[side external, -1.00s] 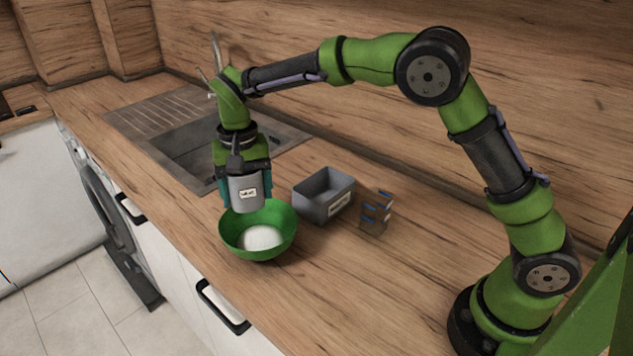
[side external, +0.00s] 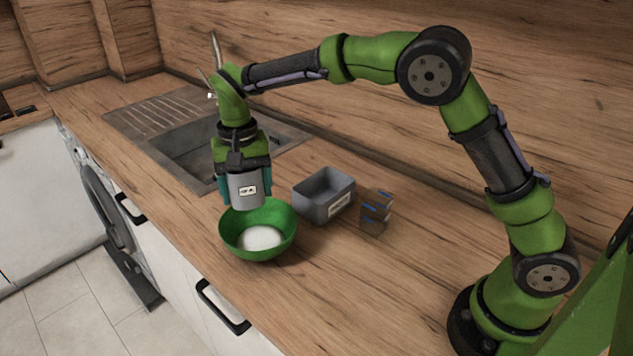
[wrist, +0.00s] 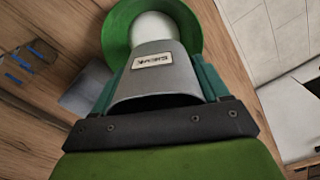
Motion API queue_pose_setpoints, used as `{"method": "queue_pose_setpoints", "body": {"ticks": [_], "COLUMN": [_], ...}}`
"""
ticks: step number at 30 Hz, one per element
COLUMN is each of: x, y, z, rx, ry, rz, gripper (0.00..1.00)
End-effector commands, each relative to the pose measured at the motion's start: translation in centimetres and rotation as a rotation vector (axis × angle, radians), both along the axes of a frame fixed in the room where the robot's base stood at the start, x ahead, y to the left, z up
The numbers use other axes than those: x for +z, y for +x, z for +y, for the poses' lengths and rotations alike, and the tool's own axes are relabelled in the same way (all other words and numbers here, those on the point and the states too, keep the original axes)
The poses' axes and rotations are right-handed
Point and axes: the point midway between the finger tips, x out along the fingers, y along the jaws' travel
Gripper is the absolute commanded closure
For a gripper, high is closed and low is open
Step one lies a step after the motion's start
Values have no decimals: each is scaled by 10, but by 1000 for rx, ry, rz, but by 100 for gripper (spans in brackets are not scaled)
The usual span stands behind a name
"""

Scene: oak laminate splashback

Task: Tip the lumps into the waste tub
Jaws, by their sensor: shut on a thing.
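My gripper (side external: 246,184) is shut on a grey cup-shaped sieve (side external: 246,199), its teal fingers on either side. The sieve also shows in the wrist view (wrist: 160,80), with a label that seems to read SIEVE. It is held roughly upright above the green bowl (side external: 232,238), overlapping its far rim in the side view. White powder (side external: 260,238) lies in the bowl. Any lumps inside the sieve are hidden by its wall. A grey open tub (side external: 312,208), apparently the waste tub, stands right of the bowl; its label is too small to read.
A sink (side external: 190,158) lies behind the bowl. The front counter edge runs close to the bowl. Wooden worktop to the right (side external: 350,280) is clear.

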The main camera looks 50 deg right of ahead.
Motion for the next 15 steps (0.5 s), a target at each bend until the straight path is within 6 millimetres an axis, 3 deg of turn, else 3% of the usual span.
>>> {"method": "queue_pose_setpoints", "body": {"ticks": [4,12,15], "x": [2,10,13], "y": [7,23,25], "z": [-24,-114,-137], "rx": [-9,-10,-7], "ry": [18,98,116], "rz": [-2,-41,-60], "gripper": [62,62,62]}}
